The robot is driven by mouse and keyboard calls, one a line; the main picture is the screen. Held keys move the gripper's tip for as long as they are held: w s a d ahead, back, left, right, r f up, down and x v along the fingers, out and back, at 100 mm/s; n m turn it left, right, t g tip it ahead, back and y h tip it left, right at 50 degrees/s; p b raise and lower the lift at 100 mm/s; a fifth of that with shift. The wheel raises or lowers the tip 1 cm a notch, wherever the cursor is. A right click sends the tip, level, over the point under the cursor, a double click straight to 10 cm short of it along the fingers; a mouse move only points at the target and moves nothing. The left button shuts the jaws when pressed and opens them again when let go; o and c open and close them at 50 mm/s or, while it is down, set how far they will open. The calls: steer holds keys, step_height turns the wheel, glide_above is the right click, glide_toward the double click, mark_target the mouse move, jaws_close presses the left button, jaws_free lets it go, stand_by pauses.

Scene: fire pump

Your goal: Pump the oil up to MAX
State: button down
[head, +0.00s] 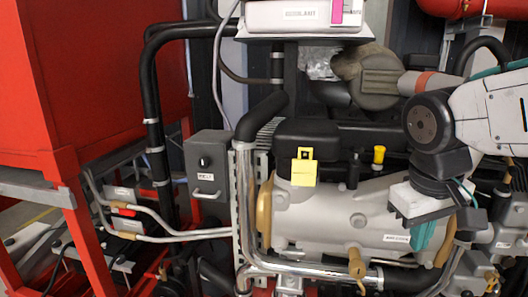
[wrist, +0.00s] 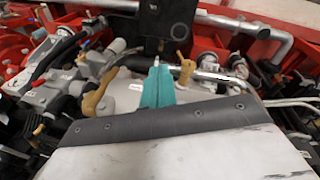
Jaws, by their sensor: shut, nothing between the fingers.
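My gripper (head: 424,236) has teal fingers, pointing down in front of the right part of the silver engine block (head: 325,215). In the wrist view the teal fingers (wrist: 157,84) are together with nothing between them. A brass-coloured lever (head: 357,266) sits low on the front of the block, left of my gripper and apart from it; a similar tan lever shows just right of the fingers in the wrist view (wrist: 186,68). A yellow cap (head: 379,155) stands on top behind. I cannot make out an oil level or MAX mark.
A yellow tag (head: 304,168) hangs on the black cover. A grey box with a knob (head: 206,165) stands left of the block. Chrome pipe (head: 243,200) runs down and along the front. A red frame (head: 75,215) fills the left. My arm crosses the right side.

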steer(key=s+f+m+y, duration=0.1)
steer(key=s+f, duration=0.2)
steer(key=s, duration=0.7)
steer(key=shift+s+d+m+y, duration=0.3)
steer(key=shift+s+m+y, duration=0.05)
steer(key=shift+m+y, duration=0.05)
steer(key=w+a+r+m+t, duration=0.1)
steer(key=w+r, duration=1.2)
steer(key=w, duration=0.3)
steer(key=w+a+r+m+t, duration=0.1)
steer(key=w+a+r, duration=0.1)
steer(key=w+r, duration=1.1)
steer(key=w, duration=0.4)
steer(key=shift+w+a+r+h, duration=0.15)
steer(key=shift+w+a+h, duration=0.05)
steer(key=shift+a+h, duration=0.1)
